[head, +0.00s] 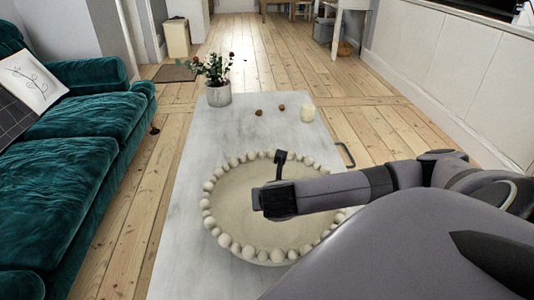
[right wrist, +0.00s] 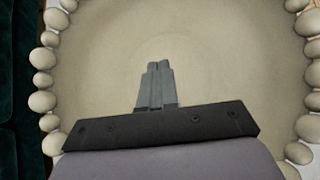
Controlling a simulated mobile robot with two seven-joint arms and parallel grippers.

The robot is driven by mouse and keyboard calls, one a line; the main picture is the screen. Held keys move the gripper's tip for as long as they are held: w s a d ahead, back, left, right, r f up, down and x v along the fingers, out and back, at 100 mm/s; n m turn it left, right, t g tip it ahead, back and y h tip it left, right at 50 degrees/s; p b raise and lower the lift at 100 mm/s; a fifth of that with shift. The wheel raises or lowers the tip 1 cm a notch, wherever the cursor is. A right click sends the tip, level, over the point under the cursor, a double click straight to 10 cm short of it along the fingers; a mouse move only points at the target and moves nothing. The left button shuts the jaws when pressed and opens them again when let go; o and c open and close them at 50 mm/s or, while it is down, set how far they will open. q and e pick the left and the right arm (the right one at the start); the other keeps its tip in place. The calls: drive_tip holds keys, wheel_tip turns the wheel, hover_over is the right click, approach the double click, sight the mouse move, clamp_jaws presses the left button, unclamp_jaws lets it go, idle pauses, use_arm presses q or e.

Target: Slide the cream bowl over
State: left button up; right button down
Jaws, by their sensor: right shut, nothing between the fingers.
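The cream bowl (head: 240,195) is wide and shallow, with a rim of round beads. It rests on the pale table top. In the right wrist view the bowl (right wrist: 225,65) fills most of the picture, with beads along both sides. My right gripper (right wrist: 157,70) is shut and empty, pointing down over the bowl's inside. In the head view my right gripper (head: 276,200) is above the bowl, and its arm hides part of the bowl's right side. I cannot tell whether the fingertips touch the bowl. My left gripper is not in view.
The pale table (head: 185,245) has clear room left of the bowl. A dark handle (head: 346,155) is at the right edge. A teal sofa (head: 70,185) is left.

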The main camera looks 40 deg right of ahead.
drive_tip(key=b+x, duration=0.2)
drive_tip(key=x, duration=0.1)
drive_tip(key=f+b+x, duration=0.1)
drive_tip(key=b+x, duration=0.1)
drive_tip(key=x, duration=0.2)
drive_tip(key=s+a+b+x, duration=0.1)
drive_tip(key=b+x, duration=0.1)
drive_tip(key=x, duration=0.2)
drive_tip(key=shift+f, duration=0.5)
drive_tip(key=shift+w+d+b, duration=0.6)
drive_tip(key=shift+w+d, duration=0.3)
drive_tip(key=shift+w, duration=0.15)
drive_tip(key=shift+w+d, duration=0.5)
drive_tip(key=shift+w, duration=0.1)
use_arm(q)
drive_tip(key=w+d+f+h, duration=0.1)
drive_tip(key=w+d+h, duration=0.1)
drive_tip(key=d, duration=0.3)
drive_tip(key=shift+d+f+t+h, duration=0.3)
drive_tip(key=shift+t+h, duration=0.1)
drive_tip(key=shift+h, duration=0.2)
use_arm(e)
drive_tip(key=shift+r, duration=0.1)
